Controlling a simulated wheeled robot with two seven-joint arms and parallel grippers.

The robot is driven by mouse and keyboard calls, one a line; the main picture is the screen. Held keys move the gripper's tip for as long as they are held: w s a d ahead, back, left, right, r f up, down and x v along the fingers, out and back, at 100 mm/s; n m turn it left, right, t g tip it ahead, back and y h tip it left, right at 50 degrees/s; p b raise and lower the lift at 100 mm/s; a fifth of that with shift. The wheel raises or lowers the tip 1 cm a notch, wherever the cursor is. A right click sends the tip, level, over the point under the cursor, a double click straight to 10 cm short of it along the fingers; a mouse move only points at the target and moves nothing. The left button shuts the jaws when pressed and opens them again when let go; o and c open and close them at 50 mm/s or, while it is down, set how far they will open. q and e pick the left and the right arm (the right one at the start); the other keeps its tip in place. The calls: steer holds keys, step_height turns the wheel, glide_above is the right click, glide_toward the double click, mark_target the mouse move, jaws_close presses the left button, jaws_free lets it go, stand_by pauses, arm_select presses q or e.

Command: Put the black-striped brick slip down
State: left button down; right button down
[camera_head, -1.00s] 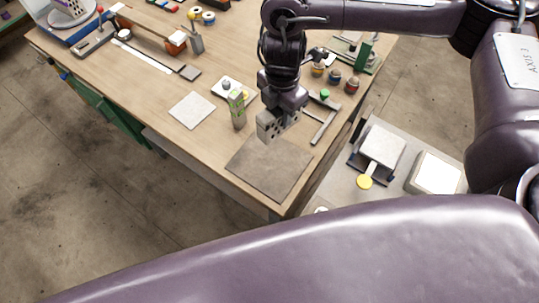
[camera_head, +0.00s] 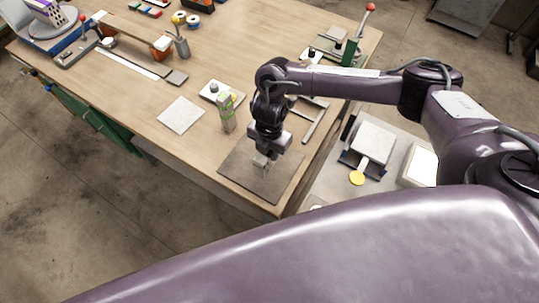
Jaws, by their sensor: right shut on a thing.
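My right gripper (camera_head: 264,157) is low over the dark grey square mat (camera_head: 240,180) near the table's front corner. It points down and is shut on a small pale grey piece, which I take to be the brick slip. The piece is mostly hidden by the gripper and too small to show black stripes. I cannot tell whether it touches the mat. My left gripper is not in view.
Left of the gripper stand a green-and-grey upright container (camera_head: 227,113) and a pale square tile (camera_head: 181,115). An angled metal tool (camera_head: 315,122) lies to the right. A lower side surface carries a square-topped device (camera_head: 372,143). The mat's front part is clear.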

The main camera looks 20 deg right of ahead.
steer(key=shift+f, duration=2.15)
steer(key=shift+f, duration=0.2)
steer(key=c, duration=1)
jaws_free()
steer(key=shift+r, duration=0.1)
steer(key=shift+c, duration=0.2)
step_height(320, 180, up, 11)
steer(key=shift+f, duration=0.1)
steer(key=shift+r, duration=0.75)
